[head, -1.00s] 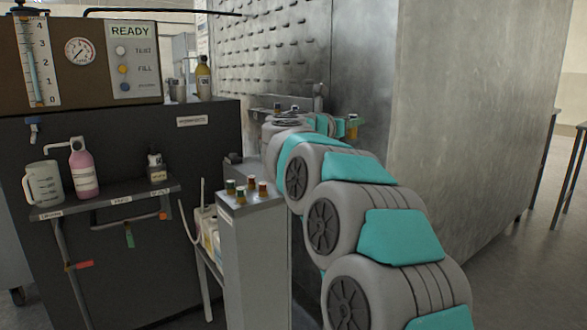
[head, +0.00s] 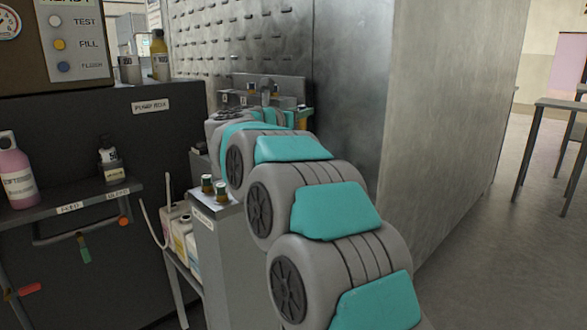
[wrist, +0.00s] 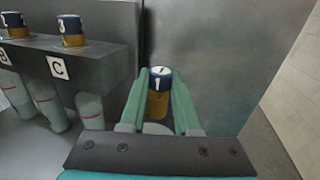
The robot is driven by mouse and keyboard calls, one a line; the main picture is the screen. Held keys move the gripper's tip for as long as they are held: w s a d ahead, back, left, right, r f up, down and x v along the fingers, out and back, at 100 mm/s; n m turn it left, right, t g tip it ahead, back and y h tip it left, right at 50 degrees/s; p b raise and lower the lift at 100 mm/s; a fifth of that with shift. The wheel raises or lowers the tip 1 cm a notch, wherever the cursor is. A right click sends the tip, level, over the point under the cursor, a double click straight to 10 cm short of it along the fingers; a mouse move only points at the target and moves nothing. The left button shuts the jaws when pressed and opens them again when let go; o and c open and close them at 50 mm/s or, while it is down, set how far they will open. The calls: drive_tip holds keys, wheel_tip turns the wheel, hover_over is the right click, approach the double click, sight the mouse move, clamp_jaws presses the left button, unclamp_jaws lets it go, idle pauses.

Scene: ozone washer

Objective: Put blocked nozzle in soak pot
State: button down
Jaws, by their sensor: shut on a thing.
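My gripper (wrist: 159,86) is shut on a nozzle (wrist: 158,100) with a blue cap marked 1 and an amber body. The nozzle stands upright between the teal fingers in the wrist view. In the head view my arm hides most of the gripper. A pale round shape lies below the held nozzle in the wrist view, and I cannot tell what it is. I cannot make out which vessel is the soak pot, nor whether the held nozzle is blocked.
In the wrist view a grey rack (wrist: 100,62) labelled C is at left, holding blue-capped nozzles (wrist: 71,28). The head view shows a narrow stand (head: 228,250) with capped nozzles, a shelf (head: 95,197) with bottles, and a large metal cabinet (head: 440,110).

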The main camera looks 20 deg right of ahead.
drive_tip(key=shift+f, duration=0.7)
drive_tip(key=c, duration=0.6)
unclamp_jaws()
drive_tip(key=shift+o, duration=0.2)
drive_tip(key=shift+a, duration=0.1)
drive_tip(key=b+v, duration=0.1)
drive_tip(key=v, duration=0.6)
drive_tip(key=shift+s+a, duration=0.25)
drive_tip(key=shift+a, duration=0.05)
drive_tip(key=shift+r, duration=0.1)
